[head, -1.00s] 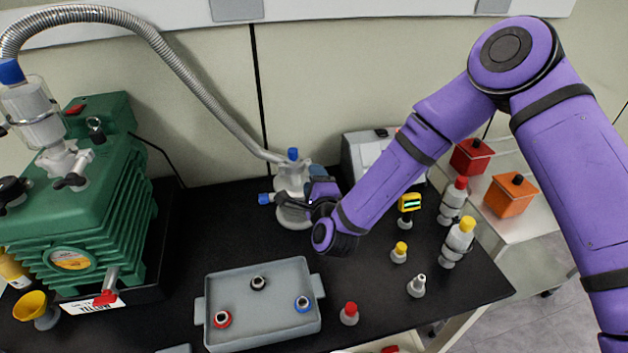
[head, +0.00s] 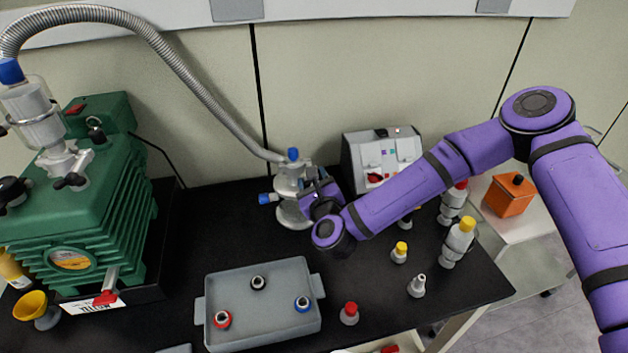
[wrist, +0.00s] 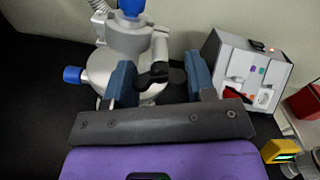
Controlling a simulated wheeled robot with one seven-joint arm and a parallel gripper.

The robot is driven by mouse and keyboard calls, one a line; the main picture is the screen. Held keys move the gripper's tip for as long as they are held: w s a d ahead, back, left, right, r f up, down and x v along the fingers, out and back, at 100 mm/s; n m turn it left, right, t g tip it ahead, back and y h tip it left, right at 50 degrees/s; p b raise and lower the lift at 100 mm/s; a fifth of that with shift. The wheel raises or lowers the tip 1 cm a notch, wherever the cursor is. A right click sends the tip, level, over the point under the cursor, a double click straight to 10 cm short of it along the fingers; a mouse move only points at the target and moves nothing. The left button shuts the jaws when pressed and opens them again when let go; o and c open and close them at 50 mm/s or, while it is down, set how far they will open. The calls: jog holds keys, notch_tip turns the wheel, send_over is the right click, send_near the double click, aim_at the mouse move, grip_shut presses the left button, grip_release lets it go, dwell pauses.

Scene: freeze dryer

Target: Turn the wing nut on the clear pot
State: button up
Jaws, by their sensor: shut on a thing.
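The pot (head: 288,185) stands at the back middle of the black bench in the head view, pale grey and glassy, with a blue cap on top and another on its left side. It also shows in the wrist view (wrist: 100,70). A black wing nut (wrist: 160,75) sits on its near side, between the blue fingers of my gripper (wrist: 161,82). My gripper is shut on the wing nut. In the head view my gripper (head: 312,196) is against the pot's right side and hides the nut.
A green pump (head: 90,200) stands at the left, with a metal hose arching to the pot. A grey control box (head: 360,165) is close behind my arm. A grey tray (head: 262,325) is in front; several small bottles stand at the right.

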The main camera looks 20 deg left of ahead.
jog(key=shift+m, duration=0.7)
jog(key=o, duration=0.9)
jog(key=shift+o, duration=0.2)
jog(key=v, duration=1)
jog(key=shift+s+d, duration=0.25)
jog(key=shift+s, duration=0.05)
